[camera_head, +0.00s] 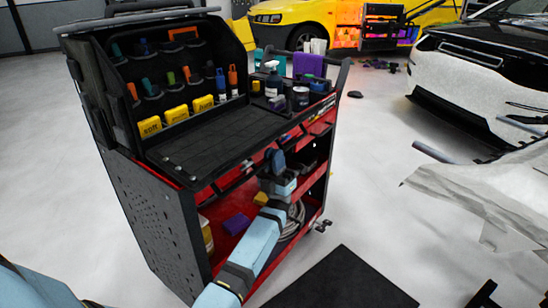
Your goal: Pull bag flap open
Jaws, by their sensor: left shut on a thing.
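The black tool bag (95,85) stands upright on top of the cart, with tools in its back panel. Its flap (228,132) is folded down and lies nearly flat across the cart top, its free edge towards the front. My left gripper (277,160) is at this free edge, in front of the cart, and is shut on the flap edge; its fingers hide the exact contact. My right gripper is not in view.
The red and black cart (150,215) has lower shelves with loose items. Bottles and a cup (301,98) stand at its right end. A black mat (340,280) lies on the floor. A white car (480,75) stands right and a yellow car (290,22) behind.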

